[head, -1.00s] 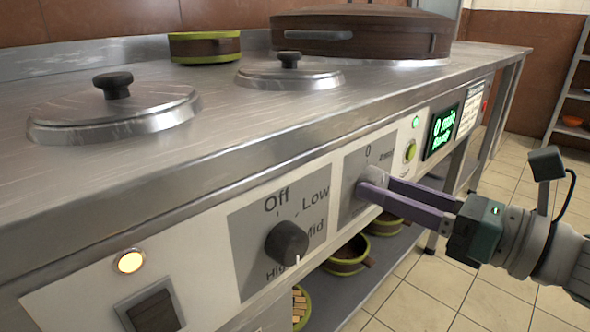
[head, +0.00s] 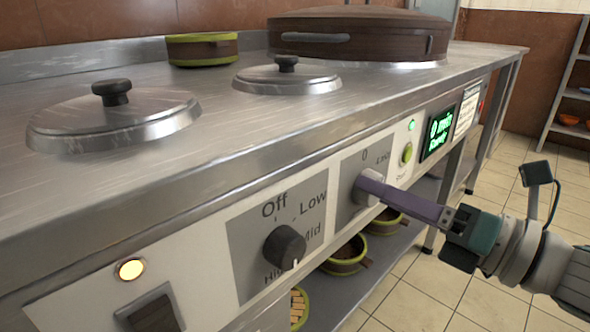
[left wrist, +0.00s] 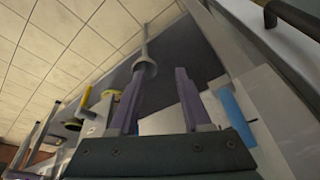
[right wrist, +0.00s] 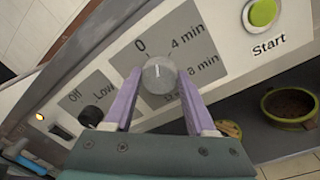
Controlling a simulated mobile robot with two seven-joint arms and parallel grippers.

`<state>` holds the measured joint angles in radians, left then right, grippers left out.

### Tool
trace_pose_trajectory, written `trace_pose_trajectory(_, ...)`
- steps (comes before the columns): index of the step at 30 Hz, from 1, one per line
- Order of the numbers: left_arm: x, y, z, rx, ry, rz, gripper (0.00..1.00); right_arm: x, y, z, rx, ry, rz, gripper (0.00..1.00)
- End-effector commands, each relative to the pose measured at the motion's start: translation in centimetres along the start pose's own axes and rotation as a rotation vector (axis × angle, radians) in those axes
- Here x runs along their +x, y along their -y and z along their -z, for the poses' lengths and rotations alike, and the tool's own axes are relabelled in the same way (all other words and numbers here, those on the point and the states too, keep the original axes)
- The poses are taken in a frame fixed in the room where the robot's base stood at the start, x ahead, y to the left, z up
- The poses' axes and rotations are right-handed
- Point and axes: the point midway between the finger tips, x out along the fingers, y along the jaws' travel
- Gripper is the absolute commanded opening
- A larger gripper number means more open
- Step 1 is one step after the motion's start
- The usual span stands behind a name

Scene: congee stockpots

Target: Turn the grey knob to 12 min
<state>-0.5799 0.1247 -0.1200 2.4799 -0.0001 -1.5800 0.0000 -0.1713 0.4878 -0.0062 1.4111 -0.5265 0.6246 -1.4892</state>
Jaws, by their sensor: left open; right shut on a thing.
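The grey knob (right wrist: 160,74) sits on a grey dial plate in the right wrist view, with 0, 4 min and 8 min readable around it. Another label low on the plate is partly hidden. The knob's white mark points roughly up in that view, near the 0 and 4 min side. My right gripper (right wrist: 158,84) is shut on the knob, one purple finger on each side. In the head view the right gripper (head: 366,188) reaches the panel from the right and partly covers the knob. My left gripper (left wrist: 157,95) is open and empty, away from the panel.
A black knob (head: 285,247) marked Off, Low, Mid is left of the grey one. A green Start button (head: 407,153) and a green display (head: 439,132) reading 0 min are to the right. Bowls (head: 346,256) stand on the shelf below. Lidded pots are set in the counter.

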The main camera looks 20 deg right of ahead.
Motion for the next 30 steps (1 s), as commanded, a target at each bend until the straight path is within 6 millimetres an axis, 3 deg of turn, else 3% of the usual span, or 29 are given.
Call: trace_pose_trajectory(30, -2.7, 0.0, 0.9, -0.003, -0.001, -0.002, 0.48, 0.0, -0.1, 0.1, 0.965, 0.065, -0.012, 0.00)
